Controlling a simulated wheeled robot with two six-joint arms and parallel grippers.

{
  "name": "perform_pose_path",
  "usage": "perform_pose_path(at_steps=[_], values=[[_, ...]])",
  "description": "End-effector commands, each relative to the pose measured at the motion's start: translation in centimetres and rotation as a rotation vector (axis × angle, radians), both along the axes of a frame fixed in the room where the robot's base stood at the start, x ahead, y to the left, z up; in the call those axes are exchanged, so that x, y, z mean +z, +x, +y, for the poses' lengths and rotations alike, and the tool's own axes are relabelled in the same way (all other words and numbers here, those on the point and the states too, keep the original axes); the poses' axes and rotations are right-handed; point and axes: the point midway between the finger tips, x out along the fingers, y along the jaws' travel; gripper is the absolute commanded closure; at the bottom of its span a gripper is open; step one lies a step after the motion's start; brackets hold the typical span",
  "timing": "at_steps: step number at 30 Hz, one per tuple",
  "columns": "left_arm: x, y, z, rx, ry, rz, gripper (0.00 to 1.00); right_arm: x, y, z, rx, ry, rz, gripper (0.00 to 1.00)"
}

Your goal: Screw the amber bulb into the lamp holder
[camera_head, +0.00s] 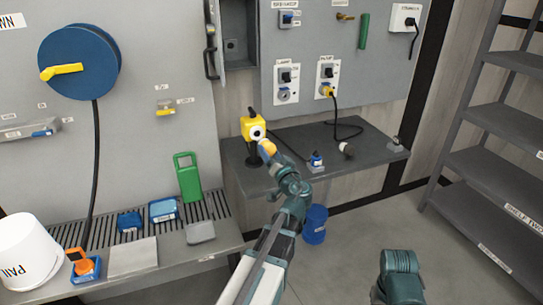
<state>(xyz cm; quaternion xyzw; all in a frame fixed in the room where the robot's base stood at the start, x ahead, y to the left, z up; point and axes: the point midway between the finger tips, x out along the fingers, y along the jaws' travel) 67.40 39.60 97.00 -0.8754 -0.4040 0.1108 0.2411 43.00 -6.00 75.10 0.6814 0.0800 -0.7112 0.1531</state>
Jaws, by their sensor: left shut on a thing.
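The lamp holder (249,124) is a yellow housing on a dark stand at the left of the dark grey bench. A white ring with a dark centre on it faces me. My left gripper (271,154) reaches up to it from below and is shut on the amber bulb (266,146). The bulb is just below and right of the ring. At this size I cannot tell whether they touch. The fingers are small and partly hidden behind my wrist. Only a teal part of my right arm shows at the bottom right; its gripper is not in view.
The bench (373,140) also carries a small blue-topped item (316,159) and a black cable. A panel with switches and a yellow plug (327,91) stands behind. A blue bin (315,224) is below. A slatted table with a green holder (187,177) is left, shelves right.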

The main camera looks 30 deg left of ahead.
Motion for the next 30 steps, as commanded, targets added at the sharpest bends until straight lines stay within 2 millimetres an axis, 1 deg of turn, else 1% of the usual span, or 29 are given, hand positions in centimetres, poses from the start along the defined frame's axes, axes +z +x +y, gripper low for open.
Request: perform_pose_path(at_steps=[9, 15, 30], values=[[0.0, 2.0, 2.3, 0.001, 0.0, 0.0, 0.47, 0.0, 0.0, 0.0, 0.0, 0.0, 0.0, 0.5], [0.0, 2.8, 3.3, 0.001, 0.0, 0.0, 0.47, 0.0, 0.0, 0.0, 0.0, 0.0, 0.0, 0.5], [0.0, 2.9, 3.5, 0.001, 0.0, 0.0, 0.47, 0.0, 0.0, 0.0, 0.0, 0.0, 0.0, 0.5]])
